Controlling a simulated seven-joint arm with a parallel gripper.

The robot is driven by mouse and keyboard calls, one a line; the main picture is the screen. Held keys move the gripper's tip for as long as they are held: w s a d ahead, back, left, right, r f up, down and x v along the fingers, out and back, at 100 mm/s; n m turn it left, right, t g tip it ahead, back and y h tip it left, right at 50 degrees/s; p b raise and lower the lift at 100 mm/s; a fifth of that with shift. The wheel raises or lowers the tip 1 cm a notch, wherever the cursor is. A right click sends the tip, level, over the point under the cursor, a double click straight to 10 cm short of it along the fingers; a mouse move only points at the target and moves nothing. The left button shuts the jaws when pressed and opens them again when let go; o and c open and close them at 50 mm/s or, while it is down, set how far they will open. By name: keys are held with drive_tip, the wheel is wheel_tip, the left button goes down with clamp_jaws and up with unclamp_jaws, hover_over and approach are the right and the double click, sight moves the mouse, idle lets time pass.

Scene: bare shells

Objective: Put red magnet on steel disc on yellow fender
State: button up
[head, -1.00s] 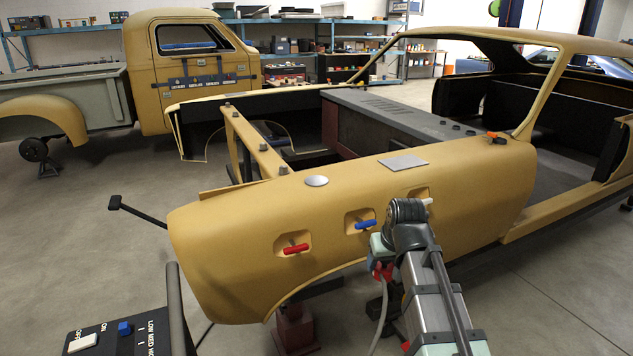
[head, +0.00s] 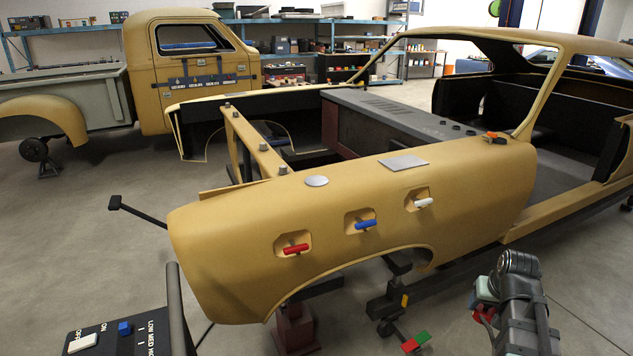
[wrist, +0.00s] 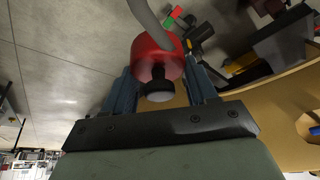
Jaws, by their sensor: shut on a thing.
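The red magnet (wrist: 158,52) is a round red body with a black knob, held between the two fingers of my gripper (wrist: 160,75) in the wrist view. In the head view, a small patch of the red magnet (head: 484,316) shows at my gripper, low at the right, in front of the car and clear of the fender. The yellow fender (head: 240,225) fills the middle of the head view. The round grey steel disc (head: 317,181) lies on the fender's top, left of a grey square plate (head: 403,162), with nothing on it.
Red (head: 296,249), blue (head: 366,225) and white (head: 424,202) handles sit in recesses on the fender's side. An orange-and-black item (head: 495,138) lies near the windscreen post. A control box (head: 115,340) stands at lower left. A stand with red and green ends (head: 415,342) is on the floor.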

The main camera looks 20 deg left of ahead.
drive_tip(key=s+d+f, duration=0.1)
drive_tip(key=d+f, duration=0.1)
drive_tip(key=d, duration=0.3)
drive_tip(key=w+a+r+n, duration=0.2)
drive_tip(key=w+a+r, duration=0.4)
drive_tip(key=a, duration=1.1)
drive_tip(key=w+a+r+n+y, duration=0.1)
drive_tip(key=w+a+r+n, duration=0.1)
drive_tip(key=w+a+r, duration=0.4)
drive_tip(key=w+a+r+n+g+y, duration=0.1)
drive_tip(key=w+a+r, duration=0.5)
drive_tip(key=a, duration=2.4)
drive_tip(key=shift+w+a+r+n, duration=0.15)
drive_tip(key=shift+r+n, duration=0.25)
drive_tip(key=shift+r, duration=1.55)
drive_tip(key=shift+w+a+r+n, duration=0.1)
drive_tip(key=shift+r+n, duration=0.3)
drive_tip(key=shift+r, duration=1.5)
wheel_tip(320, 180, up, 5)
drive_tip(key=n, duration=0.1)
hover_over(314, 177)
drive_tip(key=shift+y, duration=0.4)
drive_tip(key=shift+s+d+f, duration=0.2)
drive_tip(key=shift+s+f, duration=0.05)
drive_tip(key=shift+f, duration=1.4)
drive_tip(key=shift+s+d+f, duration=0.2)
drive_tip(key=shift+f, duration=1.4)
drive_tip(key=shift+s+d+f, duration=0.2)
drive_tip(key=shift+s+f, duration=0.05)
drive_tip(key=shift+f, duration=1.4)
